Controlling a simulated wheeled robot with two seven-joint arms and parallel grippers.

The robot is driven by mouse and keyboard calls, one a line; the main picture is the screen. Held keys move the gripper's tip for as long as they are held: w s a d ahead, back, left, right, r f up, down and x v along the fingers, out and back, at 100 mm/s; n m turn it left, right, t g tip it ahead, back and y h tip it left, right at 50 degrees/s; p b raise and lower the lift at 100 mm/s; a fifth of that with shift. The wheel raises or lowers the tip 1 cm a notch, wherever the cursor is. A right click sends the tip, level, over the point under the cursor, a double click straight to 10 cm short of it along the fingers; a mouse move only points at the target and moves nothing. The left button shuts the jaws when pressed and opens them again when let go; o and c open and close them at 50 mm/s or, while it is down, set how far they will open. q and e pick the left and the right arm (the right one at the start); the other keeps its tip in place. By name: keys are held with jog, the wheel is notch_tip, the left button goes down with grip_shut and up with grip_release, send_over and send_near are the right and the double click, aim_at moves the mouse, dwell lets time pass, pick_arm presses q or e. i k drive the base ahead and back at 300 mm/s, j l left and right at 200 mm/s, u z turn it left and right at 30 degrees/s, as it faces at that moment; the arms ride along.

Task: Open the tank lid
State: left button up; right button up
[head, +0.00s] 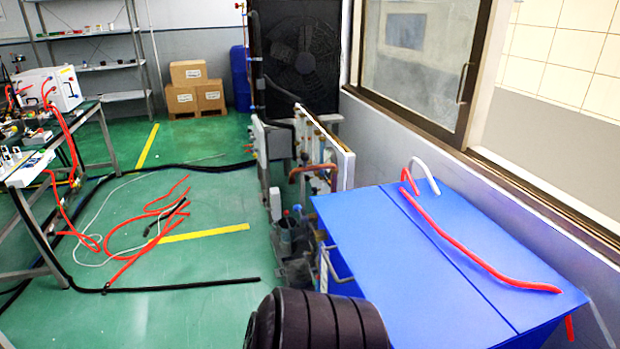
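The blue tank (357,228) stands at the right of the head view, against the wall under the window. Its flat blue lid lies level on top, with a long seam dividing it into a left panel (395,262) and a right panel (490,240). The lid looks shut. A red hose (470,252) lies across the right panel, and its right end reaches near the tank's edge. A white curved pipe (425,170) rises at the lid's far edge. Neither of my grippers shows in this view.
A black ribbed rounded thing (318,325) fills the bottom centre, before the tank. Pipes and a pump (292,235) stand left of the tank. Red hoses (150,232) and a black cable lie on the green floor. A workbench (60,150) stands at left; floor between is fairly open.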

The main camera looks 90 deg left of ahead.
aim_at(421, 300)
jog(key=u, duration=2.35)
jog(key=j+u, duration=0.1)
jog(key=j, duration=0.2)
jog(key=i, duration=0.05)
